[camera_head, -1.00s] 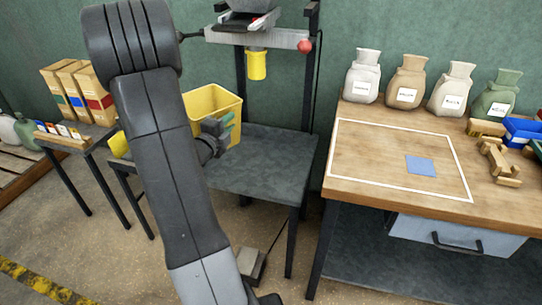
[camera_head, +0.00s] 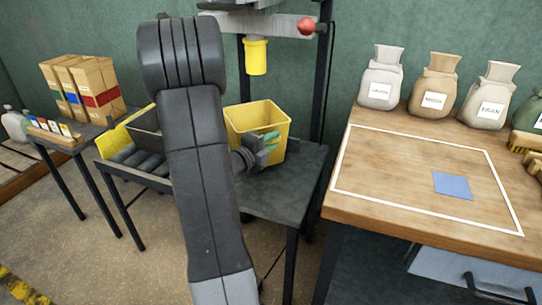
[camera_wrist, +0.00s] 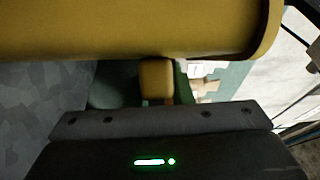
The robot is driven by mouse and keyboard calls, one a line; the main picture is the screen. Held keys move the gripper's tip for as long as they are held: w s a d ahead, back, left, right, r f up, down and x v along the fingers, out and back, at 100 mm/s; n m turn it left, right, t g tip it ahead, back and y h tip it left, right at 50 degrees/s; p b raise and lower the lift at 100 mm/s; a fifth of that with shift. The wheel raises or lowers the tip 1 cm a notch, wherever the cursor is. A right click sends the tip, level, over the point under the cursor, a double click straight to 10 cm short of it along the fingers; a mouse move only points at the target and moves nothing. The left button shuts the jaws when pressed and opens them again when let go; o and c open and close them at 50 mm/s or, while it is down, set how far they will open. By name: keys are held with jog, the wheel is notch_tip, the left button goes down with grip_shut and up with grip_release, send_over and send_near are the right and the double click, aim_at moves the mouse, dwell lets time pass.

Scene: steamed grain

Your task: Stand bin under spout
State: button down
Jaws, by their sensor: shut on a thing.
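In the wrist view the bin's yellow wall (camera_wrist: 130,28) fills the top, close to the gripper body. I cannot tell whether the bin's base touches the table top (camera_head: 265,195).
A red knob (camera_head: 307,26) sits on the spout's frame. A roller stand (camera_head: 125,160) is left of the dark table. A wooden bench (camera_head: 400,190) with several sacks stands to the right. Boxes (camera_head: 85,88) stand on a table at far left.

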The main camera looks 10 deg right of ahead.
jog(key=shift+f+b, duration=0.5)
jog(key=shift+f, duration=1.4)
jog(key=shift+f, duration=0.1)
jog(key=c, duration=1.3)
grip_release()
jog(key=p+v, duration=0.1)
jog(key=v, duration=1.1)
